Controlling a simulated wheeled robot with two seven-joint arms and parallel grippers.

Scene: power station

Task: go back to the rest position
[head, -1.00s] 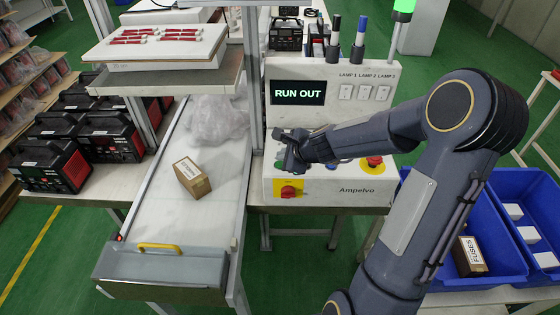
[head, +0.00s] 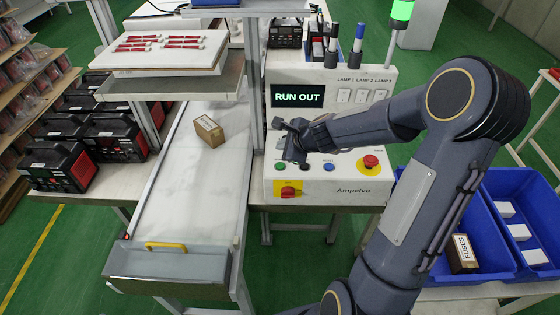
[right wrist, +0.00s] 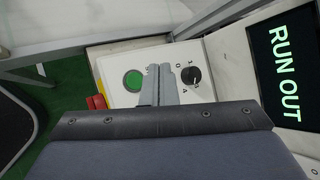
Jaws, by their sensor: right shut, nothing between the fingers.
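My right gripper (head: 290,140) is shut and empty. It hangs in front of the white control panel (head: 350,186), above its row of buttons, and hides part of the panel. In the right wrist view its closed fingers (right wrist: 160,82) lie between a green button (right wrist: 133,80) and a black rotary knob (right wrist: 191,75). I cannot tell if they touch the panel. The screen (head: 298,96) reads "RUN OUT". My left gripper is not in view.
A small cardboard box (head: 209,130) lies on the conveyor (head: 190,190) left of the panel. A red button (head: 370,161) is on the panel's right. Blue bins (head: 515,262) stand at the right, one holding a fuses box (head: 462,254). Black-and-red units (head: 62,166) sit at the left.

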